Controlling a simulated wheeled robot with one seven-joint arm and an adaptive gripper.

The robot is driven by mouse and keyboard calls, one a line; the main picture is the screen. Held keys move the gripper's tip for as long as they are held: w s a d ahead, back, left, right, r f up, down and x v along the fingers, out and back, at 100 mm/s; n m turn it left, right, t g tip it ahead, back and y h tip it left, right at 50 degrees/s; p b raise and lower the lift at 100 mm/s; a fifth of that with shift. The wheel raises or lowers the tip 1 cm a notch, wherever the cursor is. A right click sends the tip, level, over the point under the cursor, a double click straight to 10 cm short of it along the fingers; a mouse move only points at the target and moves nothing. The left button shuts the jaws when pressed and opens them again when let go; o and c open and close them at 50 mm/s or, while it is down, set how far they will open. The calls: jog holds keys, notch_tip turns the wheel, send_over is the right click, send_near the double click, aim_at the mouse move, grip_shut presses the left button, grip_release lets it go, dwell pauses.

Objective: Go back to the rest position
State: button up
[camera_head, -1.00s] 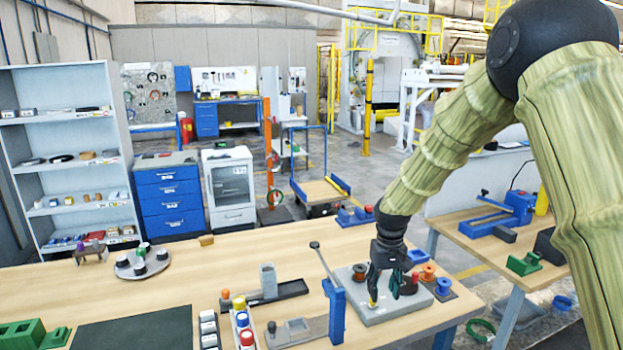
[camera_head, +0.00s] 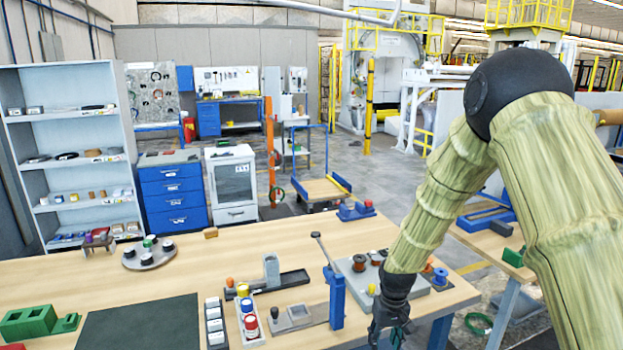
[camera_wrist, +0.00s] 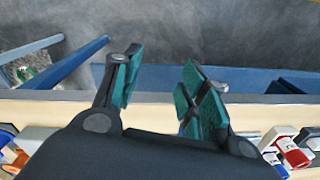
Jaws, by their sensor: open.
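My gripper (camera_head: 390,325) hangs at the front edge of the wooden bench (camera_head: 270,240), to the right of the blue upright with a lever (camera_head: 336,295). In the wrist view my gripper (camera_wrist: 160,78) shows two teal-padded fingers spread apart with nothing between them. The bench edge (camera_wrist: 160,103) crosses that view, with dark floor beyond. The grey plate (camera_head: 352,270) with copper spools lies behind my gripper, and my arm hides part of it.
Jars and a white rack (camera_head: 250,325) stand left of the blue upright. A dark mat (camera_head: 140,325) lies farther left. A second bench with blue and green fixtures (camera_head: 515,255) stands right, partly behind my arm.

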jog(key=s+f+b, duration=0.1)
jog(key=s+f, duration=0.8)
jog(key=f, duration=0.4)
jog(key=s+d+f+b, duration=0.1)
jog(key=s+f, duration=0.3)
jog(key=s, duration=0.6)
jog(key=s+d+f+m+b, duration=0.1)
jog(key=s+f, duration=0.4)
jog(key=s, duration=0.6)
jog(key=s+d+f, duration=0.1)
jog(key=s+f, duration=0.3)
jog(key=s, duration=0.6)
jog(key=shift+s+d+f+m+b, duration=0.25)
jog(key=shift+s+f+m+b, duration=0.05)
jog(key=shift+s+f+b, duration=0.1)
jog(key=shift+w, duration=0.1)
